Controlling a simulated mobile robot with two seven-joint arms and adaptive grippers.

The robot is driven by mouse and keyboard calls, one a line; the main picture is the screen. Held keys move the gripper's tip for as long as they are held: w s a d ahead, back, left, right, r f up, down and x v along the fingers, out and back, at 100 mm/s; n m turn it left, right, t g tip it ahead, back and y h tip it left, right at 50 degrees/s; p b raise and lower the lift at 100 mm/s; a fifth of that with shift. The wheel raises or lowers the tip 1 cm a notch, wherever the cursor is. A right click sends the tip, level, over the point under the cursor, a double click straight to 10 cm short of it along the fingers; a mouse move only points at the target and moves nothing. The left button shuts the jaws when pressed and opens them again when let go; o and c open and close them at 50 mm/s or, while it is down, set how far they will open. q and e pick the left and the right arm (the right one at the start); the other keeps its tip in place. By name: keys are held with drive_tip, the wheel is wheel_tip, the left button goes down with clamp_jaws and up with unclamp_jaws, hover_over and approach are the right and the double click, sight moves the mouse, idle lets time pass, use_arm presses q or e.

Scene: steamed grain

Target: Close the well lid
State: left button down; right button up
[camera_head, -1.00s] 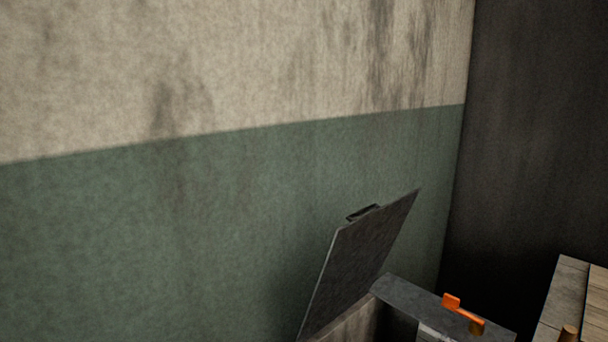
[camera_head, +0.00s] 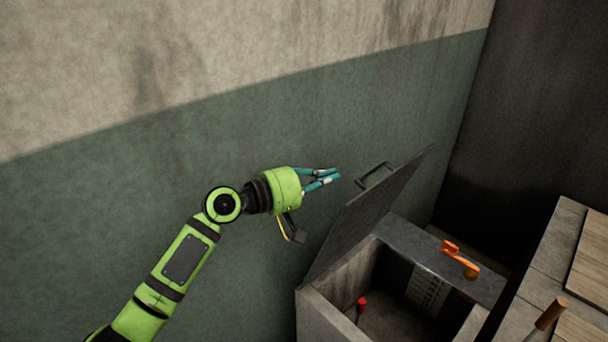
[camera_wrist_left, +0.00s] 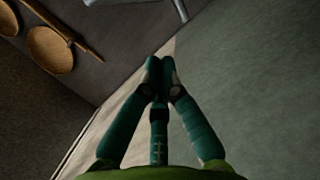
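The grey well lid (camera_head: 362,218) stands raised and tilted above the open well (camera_head: 318,316) in the head view. A bar handle (camera_head: 372,177) sits on the lid's wall-facing side, near its upper edge. My left gripper (camera_head: 334,177) is behind the lid on the wall side, left of the handle and apart from it. Its teal fingers are empty, and in the left wrist view their tips (camera_wrist_left: 160,66) are drawn together. A grey bar at the top of the left wrist view (camera_wrist_left: 180,10) may be the lid handle. My right gripper is out of view.
An orange-handled object (camera_head: 458,258) lies on the well's grey top. A red-tipped rod (camera_head: 362,303) shows inside the well. A wooden-topped counter (camera_head: 582,280) stands at right. The green-and-cream wall (camera_head: 180,150) is behind my arm. Wooden ladles (camera_wrist_left: 52,50) show in the wrist view.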

use_arm(q)
drive_tip(key=s+d+p, duration=0.1)
drive_tip(key=d, duration=0.1)
drive_tip(key=s+d+f+p, duration=0.1)
drive_tip(key=shift+s+d+f+p, duration=0.1)
drive_tip(key=shift+d+p, duration=0.25)
drive_tip(key=shift+p, duration=0.05)
drive_tip(key=shift+f, duration=0.1)
